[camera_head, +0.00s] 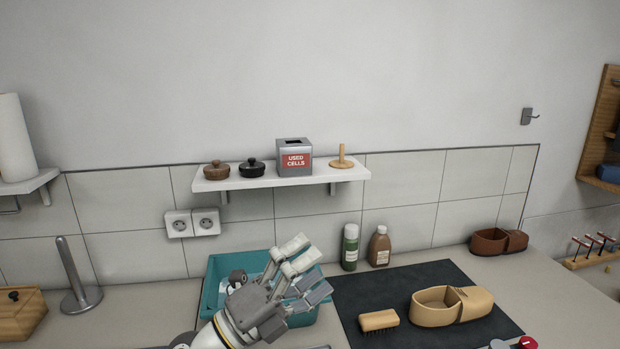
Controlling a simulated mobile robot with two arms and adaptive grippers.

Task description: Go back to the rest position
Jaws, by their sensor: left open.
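My left gripper (308,268) is at the bottom centre of the head view, in front of and over the teal tray (212,290). Its fingers are apart and point up and to the right. I see nothing held between them. The gripper hides much of the tray's inside and right part. My right gripper does not show.
A dark mat (390,290) with a brush (379,320) and a tan shoe-like holder (450,304) lies to the right. Two bottles, green (350,248) and brown (379,247), stand behind it. A wall shelf (270,180) carries a used-cells box (294,158). A metal stand (75,278) is left.

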